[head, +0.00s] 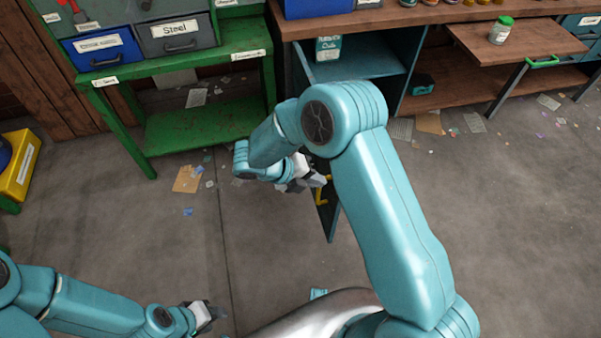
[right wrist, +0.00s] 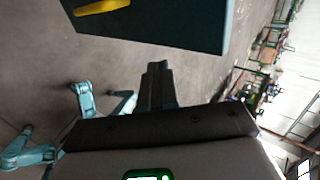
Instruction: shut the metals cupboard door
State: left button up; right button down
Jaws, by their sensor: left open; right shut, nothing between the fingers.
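The cupboard (head: 372,57) under the wooden bench stands open, with its teal inside showing. Its dark teal door (head: 331,222) is swung out toward me and is partly hidden behind my right arm. A yellow handle (head: 321,199) is on the door. The door (right wrist: 170,28) and handle (right wrist: 103,7) also show at the top of the right wrist view. My right gripper (head: 320,181) is shut and empty, close beside the door near the handle; I cannot tell whether it touches. Its closed fingers (right wrist: 157,75) show below the door's edge. My left gripper (head: 214,313) is open and empty, low over the floor.
A green table (head: 205,61) with labelled bins stands left of the cupboard. A pulled-out wooden board (head: 515,40) with a green-lidded jar (head: 501,30) is at the right. A yellow bin (head: 20,165) is at the far left. Paper scraps litter the floor, which is otherwise open.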

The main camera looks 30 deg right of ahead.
jog(key=shift+s+d+f, duration=0.1)
jog(key=shift+s+d, duration=0.05)
jog(key=shift+d, duration=0.6)
jog(key=shift+s+d+f, duration=0.1)
jog(key=shift+s+d, duration=0.1)
jog(key=shift+d, duration=0.5)
jog(key=shift+s+d, duration=0.15)
jog(key=shift+d, duration=0.6)
